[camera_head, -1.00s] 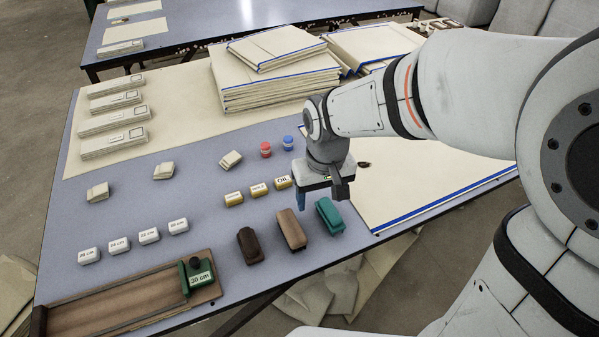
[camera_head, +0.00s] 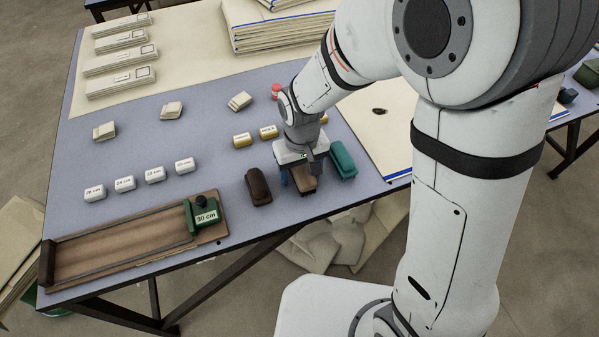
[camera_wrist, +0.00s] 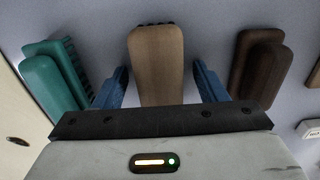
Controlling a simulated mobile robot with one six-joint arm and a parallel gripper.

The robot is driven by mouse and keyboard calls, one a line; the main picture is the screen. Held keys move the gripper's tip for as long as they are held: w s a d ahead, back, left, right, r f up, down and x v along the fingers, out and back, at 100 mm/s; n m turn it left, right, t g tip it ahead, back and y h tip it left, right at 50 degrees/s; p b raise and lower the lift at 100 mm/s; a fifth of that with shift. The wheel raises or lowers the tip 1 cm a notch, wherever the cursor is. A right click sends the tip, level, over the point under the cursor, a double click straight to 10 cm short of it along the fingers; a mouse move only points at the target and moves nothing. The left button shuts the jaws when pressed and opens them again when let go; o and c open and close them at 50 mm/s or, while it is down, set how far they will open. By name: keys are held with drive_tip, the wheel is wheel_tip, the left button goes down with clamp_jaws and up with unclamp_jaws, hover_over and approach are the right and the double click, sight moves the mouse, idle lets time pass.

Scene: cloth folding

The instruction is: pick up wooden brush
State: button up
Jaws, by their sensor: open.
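The light wooden brush (camera_head: 304,181) lies near the front edge of the table, between a dark brown brush (camera_head: 258,187) and a teal brush (camera_head: 342,160). My gripper (camera_head: 300,176) is right over it, pointing down, and hides part of it in the head view. In the wrist view, my gripper (camera_wrist: 160,74) is open. Its two blue fingers stand on either side of the light wooden brush (camera_wrist: 156,62), with a gap visible on each side. The near end of the brush is hidden behind the gripper body.
The teal brush (camera_wrist: 52,78) and dark brown brush (camera_wrist: 258,66) flank the fingers closely. A wooden tray (camera_head: 110,243) with a green 30 cm block (camera_head: 203,213) is at the front left. Several small labelled blocks stand left and behind. A cream sheet (camera_head: 385,130) lies at right.

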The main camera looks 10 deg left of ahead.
sight(301, 168)
drive_tip(key=shift+c, duration=0.2)
drive_tip(key=c, duration=1.1)
drive_tip(key=shift+r, duration=0.15)
wheel_tip(301, 168, up, 10)
drive_tip(key=shift+f+p, duration=0.1)
drive_tip(key=shift+p, duration=0.8)
